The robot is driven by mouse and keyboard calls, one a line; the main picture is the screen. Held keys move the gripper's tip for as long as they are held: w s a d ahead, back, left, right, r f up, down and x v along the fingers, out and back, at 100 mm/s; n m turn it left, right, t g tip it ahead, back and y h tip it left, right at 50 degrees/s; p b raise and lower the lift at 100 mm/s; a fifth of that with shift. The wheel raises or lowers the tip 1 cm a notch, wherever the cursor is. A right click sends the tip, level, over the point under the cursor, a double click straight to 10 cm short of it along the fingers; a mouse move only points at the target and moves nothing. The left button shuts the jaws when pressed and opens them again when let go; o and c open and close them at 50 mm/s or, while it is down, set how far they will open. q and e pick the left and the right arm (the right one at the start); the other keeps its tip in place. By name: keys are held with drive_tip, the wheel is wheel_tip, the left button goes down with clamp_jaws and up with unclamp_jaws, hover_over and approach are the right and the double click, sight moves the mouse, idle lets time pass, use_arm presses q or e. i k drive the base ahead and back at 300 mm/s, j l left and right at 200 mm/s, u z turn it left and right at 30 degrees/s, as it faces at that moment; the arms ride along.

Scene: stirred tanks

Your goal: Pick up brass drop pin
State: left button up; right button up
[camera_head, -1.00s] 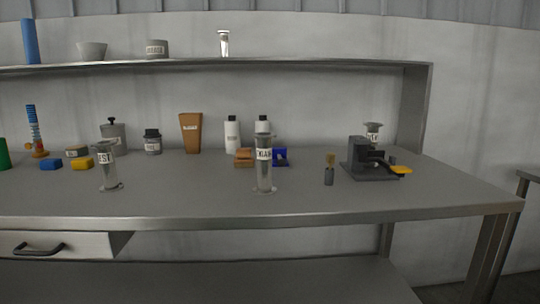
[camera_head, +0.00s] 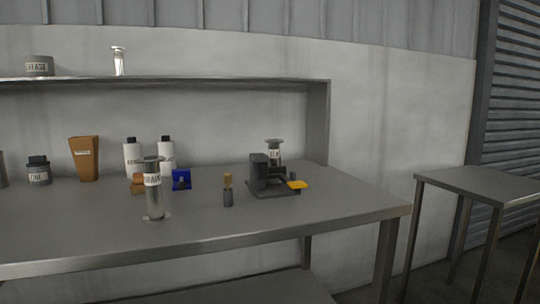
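I cannot pick out the brass drop pin for certain. A small upright piece with a brass-tan top and a dark grey lower part (camera_head: 228,191) stands on the workbench, just left of the dark grey device. It is too small to tell whether it is the pin or a brush in a holder. The dark grey device (camera_head: 262,178) has a yellow tab at its right and a labelled clear cylinder (camera_head: 275,152) at its top or just behind it. Neither of my grippers is in view.
The metal workbench (camera_head: 300,222) has free room at its front and right. A tall labelled cylinder (camera_head: 154,198) stands near the front left. A blue block (camera_head: 181,179) and white bottles (camera_head: 133,158) stand behind. A shelf (camera_head: 200,79) hangs above. A side table (camera_head: 482,182) stands right.

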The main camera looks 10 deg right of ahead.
sight(227, 177)
drive_tip(key=i+l+u, duration=0.2)
drive_tip(key=l, duration=0.65)
drive_tip(key=l+u, duration=0.2)
drive_tip(key=l, duration=0.6)
